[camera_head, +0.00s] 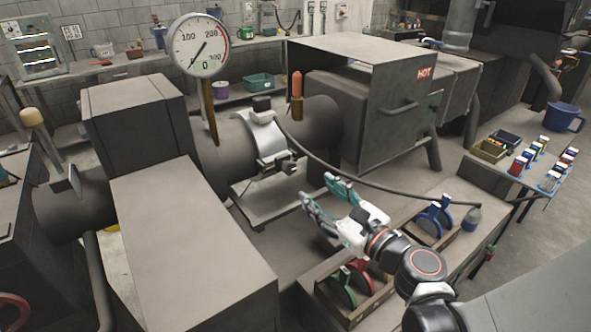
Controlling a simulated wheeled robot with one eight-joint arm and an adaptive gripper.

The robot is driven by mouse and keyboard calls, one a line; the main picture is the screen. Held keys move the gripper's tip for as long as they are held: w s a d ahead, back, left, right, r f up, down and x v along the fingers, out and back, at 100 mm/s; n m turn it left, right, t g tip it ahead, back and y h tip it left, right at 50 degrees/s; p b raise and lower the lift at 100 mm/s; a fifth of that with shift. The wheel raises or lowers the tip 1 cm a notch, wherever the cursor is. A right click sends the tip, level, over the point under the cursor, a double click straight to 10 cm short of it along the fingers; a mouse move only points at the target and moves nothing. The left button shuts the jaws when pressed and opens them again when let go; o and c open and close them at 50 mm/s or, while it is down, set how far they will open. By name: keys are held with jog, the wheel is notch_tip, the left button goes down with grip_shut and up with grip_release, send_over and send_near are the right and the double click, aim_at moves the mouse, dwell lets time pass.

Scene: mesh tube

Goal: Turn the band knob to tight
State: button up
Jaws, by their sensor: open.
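A silver band (264,142) is wrapped around a dark horizontal tube (321,125) in the middle of the view. My gripper (318,190) is open and empty, with teal fingers, to the lower right of the band. Its fingertips point up and left towards the dark fitting and appear apart from it.
A round gauge (199,46) stands above the tube at left. An orange-handled lever (297,88) rises right of the band. A dark hose (390,187) runs from the band to the right. A tray (349,317) with coloured clamp-like parts lies below my gripper. Large boxes flank the tube.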

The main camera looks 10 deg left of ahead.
aim_at(291, 169)
jog(key=b+x, duration=0.2)
jog(key=x, duration=0.9)
jog(key=shift+w+a, duration=0.1)
jog(key=shift+w, duration=0.05)
jog(key=c, duration=1.1)
